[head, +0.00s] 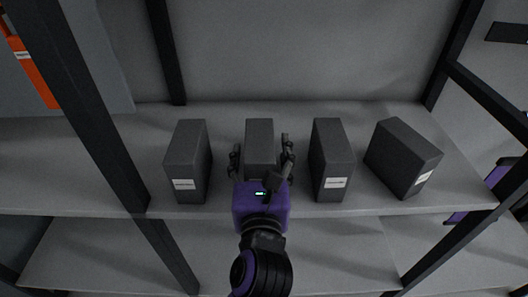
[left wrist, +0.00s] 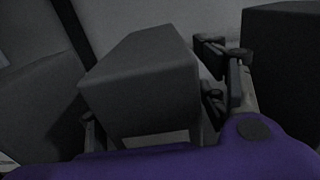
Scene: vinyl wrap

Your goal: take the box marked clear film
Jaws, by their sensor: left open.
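Several dark grey boxes stand in a row on the shelf, and I cannot read which is marked clear film. My left gripper (head: 261,150) is open, with its fingers on either side of the second box from the left (head: 259,131). That box also shows between the fingers in the left wrist view (left wrist: 145,85); I cannot tell whether they touch it. The leftmost box (head: 186,155), the third box (head: 331,155) and the rightmost box (head: 402,155), which is turned at an angle, carry small white labels. My right gripper is not identifiable.
The boxes stand on a grey shelf board (head: 120,170) with a back panel behind. Dark uprights (head: 78,95) frame the bay. A lower shelf (head: 100,255) looks empty. An orange item (head: 32,70) is at the upper left. Gaps separate the boxes.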

